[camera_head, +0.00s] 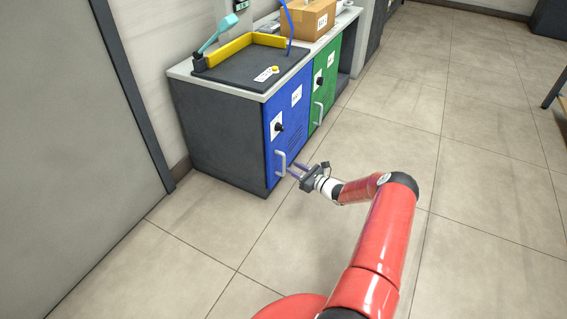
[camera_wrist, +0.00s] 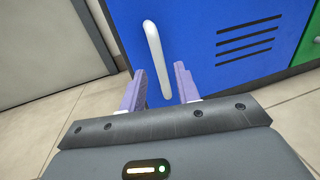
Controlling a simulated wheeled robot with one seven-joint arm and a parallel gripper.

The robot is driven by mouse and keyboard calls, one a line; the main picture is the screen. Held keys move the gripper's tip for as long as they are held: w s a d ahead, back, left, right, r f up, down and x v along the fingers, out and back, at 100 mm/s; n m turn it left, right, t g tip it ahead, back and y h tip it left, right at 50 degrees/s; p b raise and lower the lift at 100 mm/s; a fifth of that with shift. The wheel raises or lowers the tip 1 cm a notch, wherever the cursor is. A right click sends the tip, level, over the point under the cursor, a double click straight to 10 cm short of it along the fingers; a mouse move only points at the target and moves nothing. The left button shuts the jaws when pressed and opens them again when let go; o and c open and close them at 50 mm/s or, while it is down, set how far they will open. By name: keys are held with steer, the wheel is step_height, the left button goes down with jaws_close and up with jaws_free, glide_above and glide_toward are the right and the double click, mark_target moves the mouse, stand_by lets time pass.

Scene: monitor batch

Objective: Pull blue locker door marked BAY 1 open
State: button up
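The blue locker door (camera_head: 287,130) is on the front of the dark cabinet's left bay and looks shut. It has a white label, a black knob on a white plate and a pale vertical handle (camera_head: 280,163) low on its left side. In the wrist view the blue door (camera_wrist: 215,40) fills the top, and the handle (camera_wrist: 156,55) reaches down between my fingers. My gripper (camera_head: 292,170) is in front of the handle; in the wrist view its two purple fingers (camera_wrist: 160,88) are apart, one on each side of the handle's lower end. I cannot tell whether either finger touches it.
A green locker door (camera_head: 324,83) with its own handle is right of the blue one. The worktop holds a black tray with a yellow edge (camera_head: 235,48) and a cardboard box (camera_head: 305,20). A grey door (camera_head: 70,130) is at left. The tiled floor (camera_head: 460,150) is clear.

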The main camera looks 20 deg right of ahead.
mark_target(284, 163)
steer(key=x, duration=0.6)
steer(key=shift+b, duration=0.35)
jaws_close()
steer(key=shift+s, duration=0.1)
